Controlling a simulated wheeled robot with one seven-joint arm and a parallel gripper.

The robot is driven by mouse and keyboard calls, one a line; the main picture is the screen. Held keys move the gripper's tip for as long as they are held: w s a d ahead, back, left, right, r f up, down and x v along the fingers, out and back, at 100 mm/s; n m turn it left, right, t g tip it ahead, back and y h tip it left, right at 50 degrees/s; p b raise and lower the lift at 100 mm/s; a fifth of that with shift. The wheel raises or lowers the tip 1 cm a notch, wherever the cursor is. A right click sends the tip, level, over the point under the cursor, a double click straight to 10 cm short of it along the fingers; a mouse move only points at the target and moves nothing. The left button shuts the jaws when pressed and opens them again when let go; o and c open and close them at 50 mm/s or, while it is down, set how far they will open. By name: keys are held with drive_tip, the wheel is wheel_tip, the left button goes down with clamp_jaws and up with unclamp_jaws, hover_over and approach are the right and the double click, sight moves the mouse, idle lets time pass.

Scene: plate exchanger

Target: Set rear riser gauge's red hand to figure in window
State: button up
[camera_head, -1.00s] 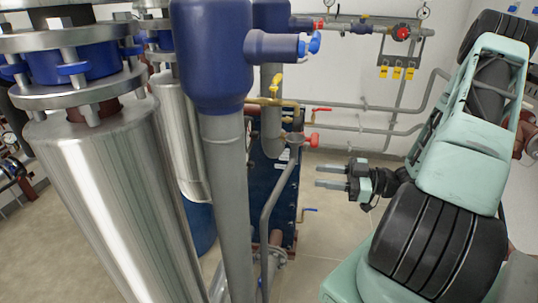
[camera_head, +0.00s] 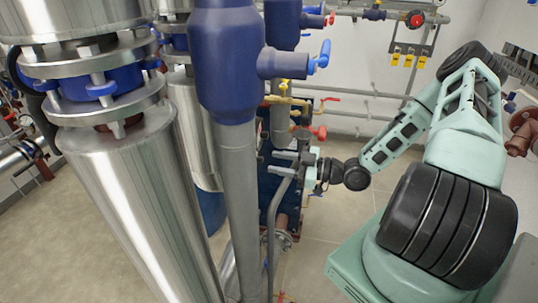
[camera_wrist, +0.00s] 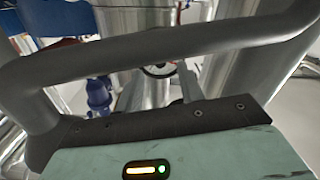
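My gripper (camera_head: 283,163) is beside the lower grey piping in the head view, its two fingers pointing left with a gap between them. It looks empty. In the wrist view, two pale finger-like shapes (camera_wrist: 158,90) show beyond my housing, partly covered by a thick grey bent bar. A small dark round thing (camera_wrist: 158,70) lies between and beyond them; I cannot tell whether it is a gauge. No dial face, red hand or figure window can be read in either view. The blue-topped grey riser (camera_head: 228,70) stands left of my gripper.
Large silver cylinders (camera_head: 125,190) fill the left. A valve with a blue handle (camera_head: 322,57) juts from the riser. Yellow and red valve handles (camera_head: 319,132) are just above my gripper. A thin grey bent pipe (camera_head: 273,215) runs below it. The floor (camera_head: 322,215) right of the pipes is open.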

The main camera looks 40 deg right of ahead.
sight(260, 159)
drive_tip(key=shift+p+x, duration=0.4)
drive_tip(key=shift+x, duration=1.25)
clamp_jaws()
drive_tip(key=shift+m+b, duration=0.7)
drive_tip(key=shift+m, duration=0.9)
unclamp_jaws()
